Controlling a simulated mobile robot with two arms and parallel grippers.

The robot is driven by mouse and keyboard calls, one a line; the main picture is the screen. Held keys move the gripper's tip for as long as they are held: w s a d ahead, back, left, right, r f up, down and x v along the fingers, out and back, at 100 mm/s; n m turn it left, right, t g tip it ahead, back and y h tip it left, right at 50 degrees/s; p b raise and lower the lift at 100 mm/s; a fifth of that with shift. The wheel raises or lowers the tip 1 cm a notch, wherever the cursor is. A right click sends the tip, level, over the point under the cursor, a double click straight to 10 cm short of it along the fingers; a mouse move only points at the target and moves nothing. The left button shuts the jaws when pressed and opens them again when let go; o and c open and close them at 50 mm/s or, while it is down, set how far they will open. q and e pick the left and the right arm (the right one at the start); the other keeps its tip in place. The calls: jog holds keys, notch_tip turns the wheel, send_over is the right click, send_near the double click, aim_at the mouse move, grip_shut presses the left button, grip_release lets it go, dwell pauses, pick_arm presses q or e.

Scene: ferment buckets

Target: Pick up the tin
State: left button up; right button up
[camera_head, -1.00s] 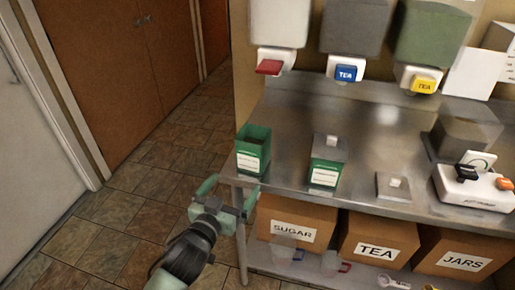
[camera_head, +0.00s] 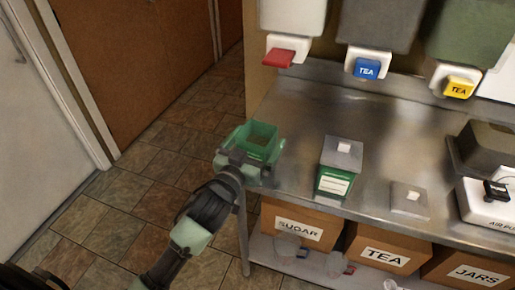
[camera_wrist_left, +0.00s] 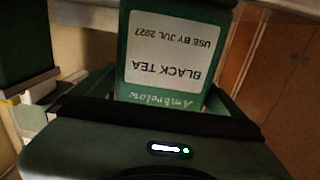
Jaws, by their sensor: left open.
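An open green tin (camera_head: 262,132) stands at the left end of the steel counter. Its white label reads BLACK TEA, USE BY JUL 2027, upside down in the left wrist view (camera_wrist_left: 172,48). My left gripper (camera_head: 246,165) is open at the tin's near side, low against it, and hides its label in the head view. In the left wrist view the tin rises just beyond the gripper body; contact is not clear. A second green tin (camera_head: 333,184) with a grey lid stands to the right. My right gripper is not in view.
A loose grey lid (camera_head: 408,199) and a white scale (camera_head: 488,208) lie farther right on the counter (camera_head: 300,150). Dispensers with red (camera_head: 279,57), blue and yellow levers hang above. Boxes marked SUGAR (camera_head: 298,228), TEA and JARS sit below.

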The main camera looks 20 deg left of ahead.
aim_at(264, 131)
pick_arm(q)
jog(key=shift+w+d, duration=0.2)
jog(key=shift+w, duration=1.35)
jog(key=c, duration=1.6)
notch_tip(264, 131, up, 10)
jog(key=shift+r+p, duration=0.1)
jog(key=shift+p, duration=0.35)
jog(key=shift+c, duration=0.2)
